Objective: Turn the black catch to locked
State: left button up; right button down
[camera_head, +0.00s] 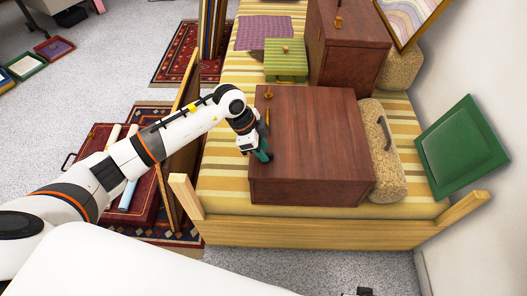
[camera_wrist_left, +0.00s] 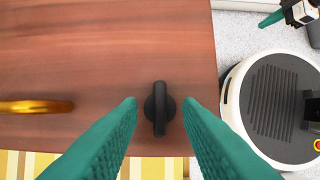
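The black catch (camera_wrist_left: 160,108) is on a reddish-brown wooden face in the left wrist view, its raised bar running up and down the picture. My left gripper (camera_wrist_left: 159,103) is open, with one teal finger on each side of the catch and a gap on both sides. In the head view my left gripper (camera_head: 262,152) is at the left side of the near brown wooden cabinet (camera_head: 325,140), and it hides the catch there. A brass handle (camera_wrist_left: 36,107) is on the same face, left of the catch. Part of my right gripper (camera_wrist_left: 275,17) shows at the wrist view's top right corner.
The cabinet lies on a yellow striped bed (camera_head: 225,185) with a wooden frame. A woven case (camera_head: 383,150) and a green framed panel (camera_head: 460,147) are to its right. A green striped box (camera_head: 286,58) and another brown cabinet (camera_head: 345,45) are behind it. A wooden panel (camera_head: 180,150) stands left of the bed.

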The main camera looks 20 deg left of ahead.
pick_arm(q)
jog(key=shift+w+d+f, duration=0.1)
jog(key=shift+d+f, duration=0.1)
jog(key=shift+f, duration=0.35)
pick_arm(e)
jog(key=shift+w+r, duration=0.1)
jog(key=shift+r, duration=0.3)
pick_arm(q)
grip_shut()
